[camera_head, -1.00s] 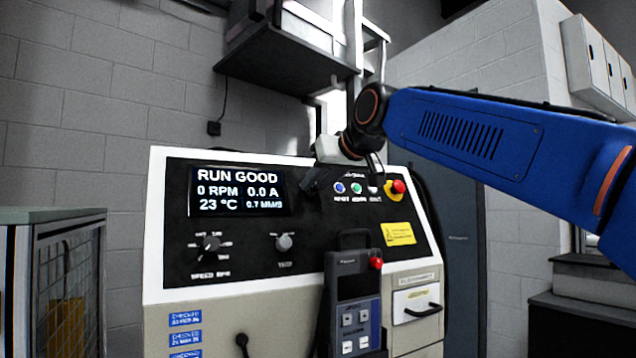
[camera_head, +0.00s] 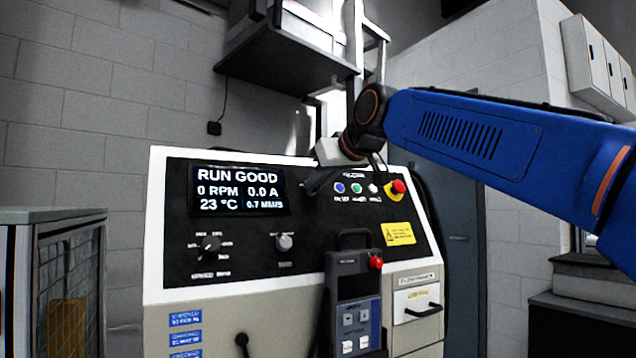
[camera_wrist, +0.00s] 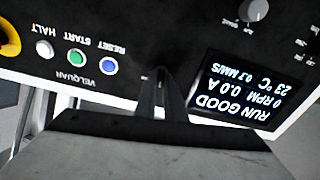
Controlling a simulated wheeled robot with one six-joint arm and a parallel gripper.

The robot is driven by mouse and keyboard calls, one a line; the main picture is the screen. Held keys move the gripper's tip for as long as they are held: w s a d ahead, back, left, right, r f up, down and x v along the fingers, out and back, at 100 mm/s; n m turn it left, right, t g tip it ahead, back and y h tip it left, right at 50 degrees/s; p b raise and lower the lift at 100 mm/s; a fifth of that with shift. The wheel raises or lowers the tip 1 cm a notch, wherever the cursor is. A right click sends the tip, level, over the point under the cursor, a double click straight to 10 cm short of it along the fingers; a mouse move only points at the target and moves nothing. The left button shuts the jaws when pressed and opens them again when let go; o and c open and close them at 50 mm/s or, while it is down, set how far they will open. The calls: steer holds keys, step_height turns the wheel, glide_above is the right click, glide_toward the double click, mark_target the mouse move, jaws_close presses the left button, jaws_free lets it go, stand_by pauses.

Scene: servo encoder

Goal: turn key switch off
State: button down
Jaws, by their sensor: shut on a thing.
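The key switch is hidden behind my gripper's fingers, on the black panel between the display and the button row. My gripper (camera_head: 314,183) reaches the panel just right of the display in the head view. In the wrist view the dark fingers of my gripper (camera_wrist: 160,76) meet at the panel and are shut, with only a thin pale slit between them. The key's turned position cannot be made out. The display (camera_head: 238,191) reads RUN GOOD, 0 RPM and 0.0 A; it also shows upside down in the wrist view (camera_wrist: 238,90).
Blue, green and white buttons (camera_head: 357,188) and a red emergency stop (camera_head: 398,187) sit right of my gripper. A speed knob (camera_head: 209,243) and another knob (camera_head: 284,242) are below the display. A handheld pendant (camera_head: 353,290) hangs at the front. A dark shelf (camera_head: 285,62) overhangs behind.

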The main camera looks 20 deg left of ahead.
steer(key=shift+s+n+g, duration=0.1)
steer(key=shift+n+g, duration=0.2)
steer(key=shift+n, duration=3.4)
steer(key=c, duration=1.8)
jaws_free()
steer(key=shift+c, duration=0.2)
steer(key=v, duration=1.7)
steer(key=shift+s+d, duration=0.1)
steer(key=shift+s, duration=0.05)
